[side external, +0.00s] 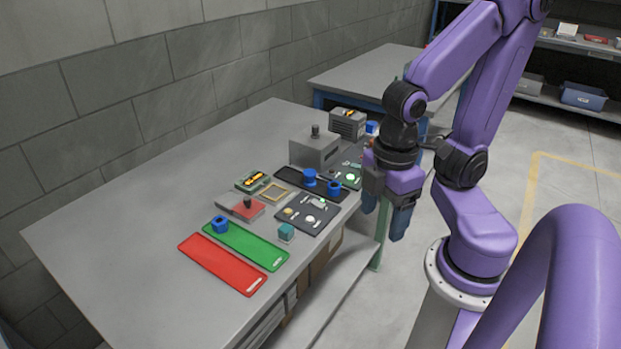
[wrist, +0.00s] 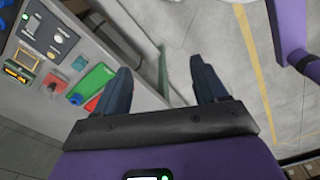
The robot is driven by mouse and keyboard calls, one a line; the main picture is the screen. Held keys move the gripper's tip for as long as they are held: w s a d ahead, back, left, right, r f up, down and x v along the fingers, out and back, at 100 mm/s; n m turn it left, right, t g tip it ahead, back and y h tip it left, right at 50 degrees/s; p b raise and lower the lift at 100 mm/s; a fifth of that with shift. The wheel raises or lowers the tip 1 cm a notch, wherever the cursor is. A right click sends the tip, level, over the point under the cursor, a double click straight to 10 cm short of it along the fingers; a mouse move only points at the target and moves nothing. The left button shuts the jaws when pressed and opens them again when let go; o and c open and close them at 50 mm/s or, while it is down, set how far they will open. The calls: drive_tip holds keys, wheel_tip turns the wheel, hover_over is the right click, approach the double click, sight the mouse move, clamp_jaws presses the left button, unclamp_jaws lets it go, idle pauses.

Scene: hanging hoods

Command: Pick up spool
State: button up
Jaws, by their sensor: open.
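Several small blue parts are on the table, and I cannot tell for sure which is the spool. A blue round part (side external: 309,177) and another blue part (side external: 334,187) stand on a dark tray (side external: 289,175). A blue part with a hole in its top (side external: 220,224) stands on the green mat (side external: 245,246). My gripper (side external: 385,217) hangs beyond the table's right edge, pointing down, apart from all of them. In the wrist view my gripper (wrist: 160,65) is open, with nothing between its fingers.
A red mat (side external: 222,264) lies beside the green one. The table's left part is clear. Another table (side external: 365,72) stands behind.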

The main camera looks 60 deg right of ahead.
drive_tip(key=shift+o, duration=0.3)
drive_tip(key=w+m, duration=0.8)
drive_tip(key=w, duration=0.5)
drive_tip(key=w+d+m, duration=0.5)
drive_tip(key=w+m, duration=0.2)
drive_tip(key=w, duration=0.5)
drive_tip(key=m, duration=1.3)
hover_over(310, 172)
wheel_tip(310, 172, down, 6)
drive_tip(key=shift+n, duration=0.3)
wheel_tip(310, 172, down, 17)
drive_tip(key=shift+r, duration=0.1)
